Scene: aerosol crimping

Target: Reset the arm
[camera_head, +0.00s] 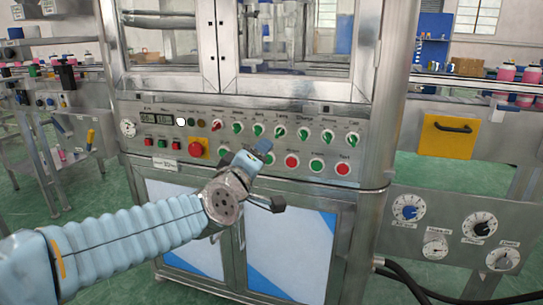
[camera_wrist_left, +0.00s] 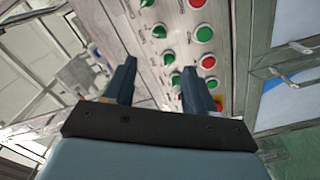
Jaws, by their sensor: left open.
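My left arm (camera_head: 130,238) reaches in from the left of the head view. My left gripper (camera_head: 270,176) is in front of the lower part of the control panel (camera_head: 128,112). Its two dark fingers show spread apart in the left wrist view (camera_wrist_left: 159,72), with nothing between them but the panel's knobs and buttons behind. The gripper is open and empty. Whether a fingertip touches the panel cannot be told. The arm hides part of the panel's lower edge and the cabinet doors. My right gripper is not in view.
The panel has green knobs (camera_head: 280,132), red buttons (camera_head: 343,169) and a red emergency stop (camera_head: 196,148). Glass machine doors (camera_head: 290,40) stand above it. A dial plate (camera_head: 440,215) is at the lower right, with black hoses (camera_head: 405,275) beneath. Conveyors flank the machine.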

